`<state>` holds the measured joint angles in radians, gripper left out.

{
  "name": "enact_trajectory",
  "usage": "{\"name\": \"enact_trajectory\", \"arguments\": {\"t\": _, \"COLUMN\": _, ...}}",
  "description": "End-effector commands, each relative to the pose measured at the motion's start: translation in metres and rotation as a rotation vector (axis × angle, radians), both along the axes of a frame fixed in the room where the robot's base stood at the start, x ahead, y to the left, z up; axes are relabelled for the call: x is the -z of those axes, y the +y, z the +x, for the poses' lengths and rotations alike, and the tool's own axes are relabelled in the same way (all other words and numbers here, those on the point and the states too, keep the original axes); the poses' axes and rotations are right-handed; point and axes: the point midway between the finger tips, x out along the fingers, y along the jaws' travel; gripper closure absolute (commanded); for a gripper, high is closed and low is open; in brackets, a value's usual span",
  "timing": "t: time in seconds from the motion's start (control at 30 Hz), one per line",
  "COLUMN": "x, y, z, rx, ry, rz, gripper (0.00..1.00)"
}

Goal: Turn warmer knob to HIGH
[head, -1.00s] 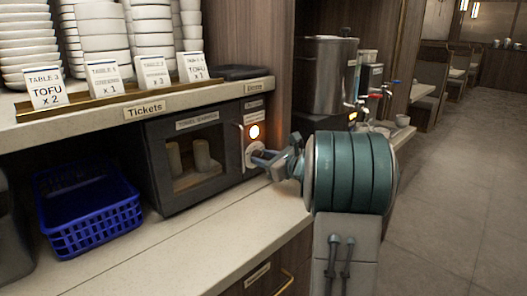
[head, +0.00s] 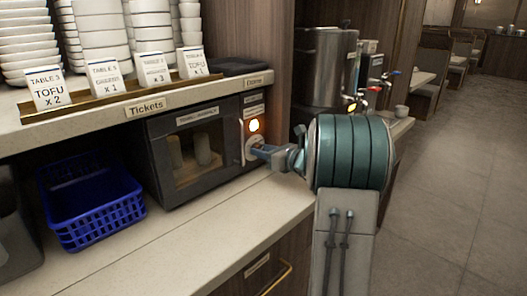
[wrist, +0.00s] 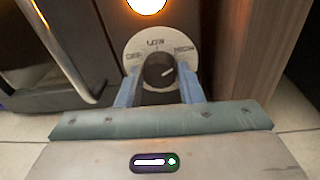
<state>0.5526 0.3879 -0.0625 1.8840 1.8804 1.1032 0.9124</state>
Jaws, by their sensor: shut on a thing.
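The towel warmer (head: 200,190) is a dark box with a glass window, under the shelf. Its knob (wrist: 158,71) is black and round on a pale dial (wrist: 135,45) marked off at left, LOW at top and a blurred label at right. In the head view my gripper (head: 262,152) reaches the warmer's right panel and hides part of the dial.
An orange lamp (head: 254,125) glows above the dial. The warmer's door handle (wrist: 70,50) stands left of the fingers. A blue basket (head: 95,215) sits left of the warmer, and the counter (head: 170,240) in front is clear.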

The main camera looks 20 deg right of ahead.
Motion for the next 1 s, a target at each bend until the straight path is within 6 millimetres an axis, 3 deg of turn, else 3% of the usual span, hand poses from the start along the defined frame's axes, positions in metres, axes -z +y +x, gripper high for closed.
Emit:
{"name": "enact_trajectory", "arguments": {"t": 0.03, "x": 0.001, "y": 0.000, "z": 0.000, "rx": -0.001, "ry": 0.003, "rz": 0.001, "gripper": 0.90}}
{"name": "enact_trajectory", "arguments": {"t": 0.07, "x": 0.001, "y": 0.000, "z": 0.000, "rx": -0.001, "ry": 0.003, "rz": 0.001, "gripper": 0.64}}
{"name": "enact_trajectory", "arguments": {"t": 0.13, "x": 0.001, "y": 0.000, "z": 0.000, "rx": 0.000, "ry": 0.003, "rz": 0.001, "gripper": 0.45}}
{"name": "enact_trajectory", "arguments": {"t": 0.43, "x": 0.000, "y": 0.000, "z": -0.001, "rx": 0.000, "ry": 0.001, "rz": 0.000, "gripper": 0.45}}
{"name": "enact_trajectory", "arguments": {"t": 0.57, "x": -0.001, "y": -0.005, "z": -0.010, "rx": 0.003, "ry": 0.000, "rz": 0.000, "gripper": 0.45}}
{"name": "enact_trajectory", "arguments": {"t": 1.0, "x": -0.011, "y": -0.042, "z": -0.096, "rx": 0.003, "ry": 0.001, "rz": 0.000, "gripper": 0.45}}
